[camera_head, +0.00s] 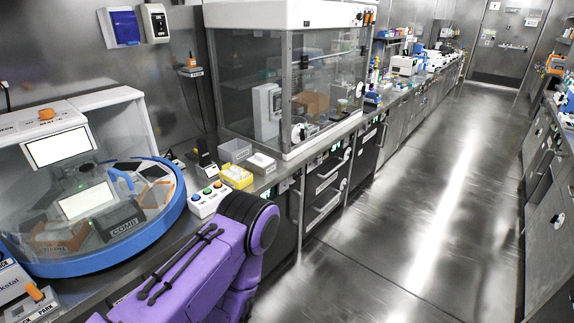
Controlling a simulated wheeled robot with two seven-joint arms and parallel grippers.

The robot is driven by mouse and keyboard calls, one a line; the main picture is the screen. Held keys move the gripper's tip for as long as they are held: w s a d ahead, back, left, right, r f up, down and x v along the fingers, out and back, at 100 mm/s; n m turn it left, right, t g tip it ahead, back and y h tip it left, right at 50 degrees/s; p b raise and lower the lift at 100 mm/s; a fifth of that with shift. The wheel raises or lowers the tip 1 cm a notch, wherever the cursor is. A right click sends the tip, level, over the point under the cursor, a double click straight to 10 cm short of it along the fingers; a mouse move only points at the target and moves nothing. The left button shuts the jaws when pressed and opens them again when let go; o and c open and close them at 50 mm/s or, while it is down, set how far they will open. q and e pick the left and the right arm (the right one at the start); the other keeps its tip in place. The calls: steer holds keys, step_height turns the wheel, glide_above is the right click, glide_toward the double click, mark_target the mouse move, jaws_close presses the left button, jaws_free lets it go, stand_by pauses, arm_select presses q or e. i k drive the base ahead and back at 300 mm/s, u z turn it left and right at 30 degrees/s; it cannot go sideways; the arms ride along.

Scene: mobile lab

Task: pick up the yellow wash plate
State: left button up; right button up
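A small yellow box-shaped item (237,176), which looks like the yellow wash plate, rests on the steel counter left of the picture's middle. It stands close in front of a grey tray (235,150) and to the left of a whitish tray (262,163). A purple arm link of mine rises from the bottom just in front of it, with the button box between. Neither of my grippers shows in this view.
A white button box (208,199) with coloured buttons stands just in front of the yellow item. A blue-rimmed clear enclosure (100,258) fills the counter's left. A tall glass-walled cabinet (327,85) stands behind. The aisle floor (400,190) to the right is clear.

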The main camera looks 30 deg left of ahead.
mark_target(238, 178)
steer(key=z, duration=0.15)
steer(key=i, duration=1.2)
steer(key=u, duration=0.65)
steer(key=i, duration=0.75)
steer(key=u, duration=0.7)
